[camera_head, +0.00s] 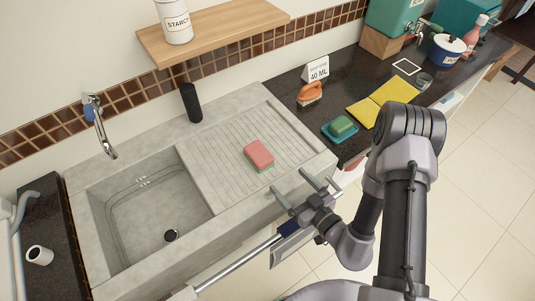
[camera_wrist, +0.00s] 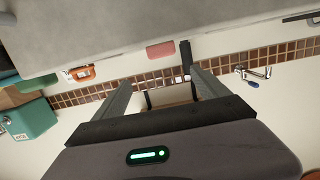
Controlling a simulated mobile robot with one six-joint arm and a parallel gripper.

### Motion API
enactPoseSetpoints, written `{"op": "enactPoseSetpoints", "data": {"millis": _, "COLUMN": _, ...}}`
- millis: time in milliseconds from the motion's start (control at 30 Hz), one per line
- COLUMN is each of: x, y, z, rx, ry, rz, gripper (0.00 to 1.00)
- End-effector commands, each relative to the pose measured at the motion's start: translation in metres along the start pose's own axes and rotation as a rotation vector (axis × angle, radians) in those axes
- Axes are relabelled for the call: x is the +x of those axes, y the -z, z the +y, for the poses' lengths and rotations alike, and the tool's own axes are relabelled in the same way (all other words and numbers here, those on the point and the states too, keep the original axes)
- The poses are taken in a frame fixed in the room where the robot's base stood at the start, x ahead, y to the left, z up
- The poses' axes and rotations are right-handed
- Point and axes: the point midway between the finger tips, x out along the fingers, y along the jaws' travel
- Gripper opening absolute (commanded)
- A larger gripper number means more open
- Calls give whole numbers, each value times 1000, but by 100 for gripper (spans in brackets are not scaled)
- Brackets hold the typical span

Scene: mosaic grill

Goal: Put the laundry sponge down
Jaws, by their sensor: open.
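The laundry sponge, pink-red on top with a green underside (camera_head: 259,154), lies flat on the ridged grey drainboard (camera_head: 215,150) right of the sink basin. My gripper (camera_head: 291,182) is open and empty, in front of and to the right of the sponge, near the sink's front edge. The two are apart. In the wrist view, the sponge's pink side (camera_wrist: 160,50) shows beyond the spread fingers (camera_wrist: 160,77), and nothing is between the fingers.
The sink basin (camera_head: 150,215) is left of the drainboard. A black bottle (camera_head: 191,103) stands behind it. To the right are an orange brush (camera_head: 309,93), a green sponge (camera_head: 341,126) on a teal dish and yellow cloths (camera_head: 363,112). A shelf (camera_head: 225,27) overhangs the back.

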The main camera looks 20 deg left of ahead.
Motion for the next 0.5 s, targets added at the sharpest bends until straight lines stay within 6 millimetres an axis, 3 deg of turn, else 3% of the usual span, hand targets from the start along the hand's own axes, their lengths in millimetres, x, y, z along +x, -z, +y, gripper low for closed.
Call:
{"op": "enactPoseSetpoints", "data": {"millis": 200, "x": 66, "y": -1, "z": -3, "rx": -11, "ry": 10, "rz": 6, "gripper": 85}}
{"op": "enactPoseSetpoints", "data": {"millis": 500, "x": 108, "y": -4, "z": -4, "rx": -9, "ry": 9, "rz": 4, "gripper": 85}}
